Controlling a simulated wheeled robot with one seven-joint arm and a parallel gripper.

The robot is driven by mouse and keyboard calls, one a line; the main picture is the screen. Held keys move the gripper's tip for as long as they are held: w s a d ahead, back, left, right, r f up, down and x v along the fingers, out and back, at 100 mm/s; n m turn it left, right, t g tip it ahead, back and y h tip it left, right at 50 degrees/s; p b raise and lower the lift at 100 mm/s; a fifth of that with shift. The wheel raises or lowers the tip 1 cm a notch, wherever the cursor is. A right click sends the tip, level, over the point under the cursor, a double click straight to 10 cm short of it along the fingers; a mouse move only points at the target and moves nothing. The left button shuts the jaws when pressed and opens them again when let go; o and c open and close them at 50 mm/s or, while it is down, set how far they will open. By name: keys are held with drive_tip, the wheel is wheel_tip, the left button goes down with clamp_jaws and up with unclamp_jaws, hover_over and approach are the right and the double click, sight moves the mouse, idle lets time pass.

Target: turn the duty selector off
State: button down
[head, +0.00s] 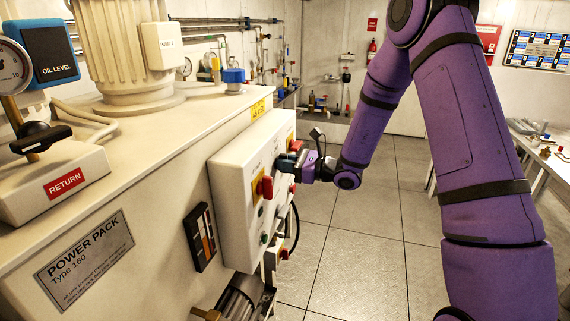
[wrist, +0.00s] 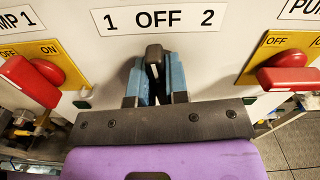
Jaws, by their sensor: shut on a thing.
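The duty selector (wrist: 154,54) is a black lever knob on a white panel, under a label (wrist: 158,18) reading "1 OFF 2". Its lever points up, close to the word OFF, perhaps leaning very slightly. My gripper (wrist: 156,80) has its two blue fingers on either side of the lever and is shut on it. In the head view my gripper (head: 290,161) reaches the front of the white control box (head: 233,190) from the right. The selector is hidden there behind the fingers.
Red switch handles flank the selector in the wrist view, one on the left (wrist: 30,80) and one on the right (wrist: 288,79), each on a yellow OFF/ON plate. The control box is on the side of the power pack (head: 150,190). Open floor (head: 350,250) lies to the right.

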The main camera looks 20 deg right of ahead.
drive_tip(key=shift+d+m, duration=0.1)
drive_tip(key=shift+m, duration=0.5)
drive_tip(key=c, duration=1.1)
unclamp_jaws()
drive_tip(key=v, duration=1)
drive_tip(key=shift+s+d, duration=0.25)
drive_tip(key=shift+d, duration=0.05)
